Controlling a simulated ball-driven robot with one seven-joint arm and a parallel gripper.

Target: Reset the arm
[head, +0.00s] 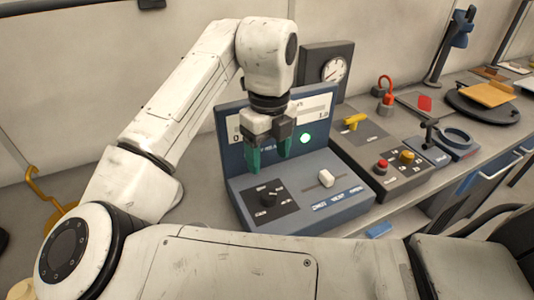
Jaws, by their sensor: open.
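My gripper (269,155) is open and empty, with two green fingers pointing down. It hangs above the grey-blue control console (245,192), in front of its upright panel. A black knob (267,196) on a dark plate lies below the fingers. A white slider handle (325,178) sits to the right on the console, and a green light (306,139) is lit on the panel. I see a gap between the fingers and the console, but cannot judge its height. My white arm reaches up from the lower left and bends down to the gripper.
Right of the console are a gauge box (325,62), a yellow handle (355,121), a red button (381,165) and a blue clamp-like fixture (455,140). Farther right stand a blue lamp (458,30) and a round black turntable (483,106). A blue block (379,229) lies near the bench front.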

